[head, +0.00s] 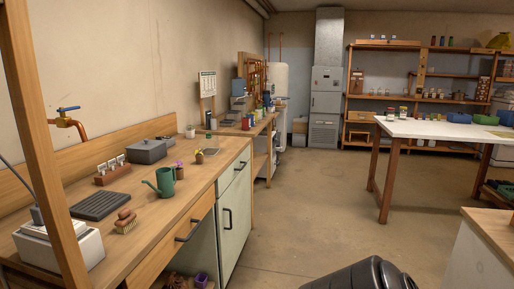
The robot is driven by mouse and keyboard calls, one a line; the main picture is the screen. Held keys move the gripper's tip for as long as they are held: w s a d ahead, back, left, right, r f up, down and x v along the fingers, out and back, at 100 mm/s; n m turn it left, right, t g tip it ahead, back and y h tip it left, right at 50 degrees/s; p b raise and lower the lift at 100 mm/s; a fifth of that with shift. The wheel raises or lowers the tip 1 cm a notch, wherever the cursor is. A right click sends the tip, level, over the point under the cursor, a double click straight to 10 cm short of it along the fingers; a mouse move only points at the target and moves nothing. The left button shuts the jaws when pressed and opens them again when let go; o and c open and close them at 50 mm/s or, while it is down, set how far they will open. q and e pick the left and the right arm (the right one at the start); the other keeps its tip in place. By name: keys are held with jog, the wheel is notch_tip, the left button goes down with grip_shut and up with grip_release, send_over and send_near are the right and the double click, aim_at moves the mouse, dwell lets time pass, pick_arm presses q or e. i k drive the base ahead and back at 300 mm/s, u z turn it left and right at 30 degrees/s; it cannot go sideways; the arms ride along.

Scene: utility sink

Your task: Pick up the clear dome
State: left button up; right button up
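I cannot make out a clear dome for certain anywhere in the head view. Small potted plants (199,157) stand toward the far end of the wooden counter (150,215), and a faint glassy patch beside them is too small to tell. Neither of my grippers is in view.
On the counter are a green watering can (165,183), a grey box (147,152), a black ribbed tray (100,205) and a brush (126,222). A wooden post (40,130) stands close at left. A white table (440,128) is at right. The middle floor (300,205) is open.

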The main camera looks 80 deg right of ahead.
aim_at(210, 147)
jog(key=z, duration=2.05)
